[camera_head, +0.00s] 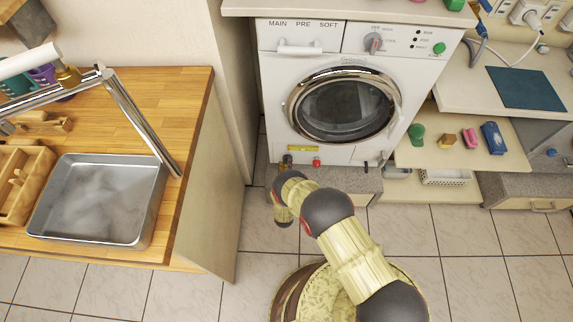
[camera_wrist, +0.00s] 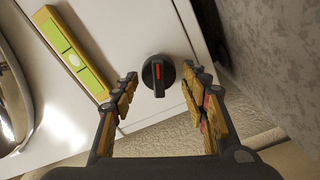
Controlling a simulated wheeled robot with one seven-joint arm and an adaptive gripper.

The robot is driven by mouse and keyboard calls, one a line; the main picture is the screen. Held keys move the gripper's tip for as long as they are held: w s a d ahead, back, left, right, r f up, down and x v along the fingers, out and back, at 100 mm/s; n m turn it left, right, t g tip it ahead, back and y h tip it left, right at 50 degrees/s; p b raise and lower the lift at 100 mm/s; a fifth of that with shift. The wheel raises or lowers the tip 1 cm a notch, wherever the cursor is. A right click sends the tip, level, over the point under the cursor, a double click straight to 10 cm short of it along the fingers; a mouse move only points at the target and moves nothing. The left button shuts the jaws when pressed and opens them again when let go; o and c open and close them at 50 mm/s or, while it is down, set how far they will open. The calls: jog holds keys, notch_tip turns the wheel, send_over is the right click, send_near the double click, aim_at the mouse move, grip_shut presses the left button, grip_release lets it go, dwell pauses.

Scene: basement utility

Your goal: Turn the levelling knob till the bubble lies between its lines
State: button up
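The levelling knob (camera_wrist: 158,72) is a round black knob with a red line on its face, low on the washing machine's white front. In the wrist view it lies between the tips of my gripper (camera_wrist: 161,77); white gaps show on both sides. My gripper is open and empty. In the head view the level (camera_head: 303,149) is a small yellow strip above my gripper (camera_head: 287,160), and my gripper seems to hide the knob.
The washing machine (camera_head: 276,85) has a round glass door (camera_head: 345,105). A wooden counter with a metal basin (camera_head: 150,205) stands at left. Shelves with small objects are at right. Tiled floor (camera_head: 470,250) is clear.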

jog(key=shift+o, duration=0.6)
jog(key=s, duration=1.2)
jog(key=shift+a, duration=0.2)
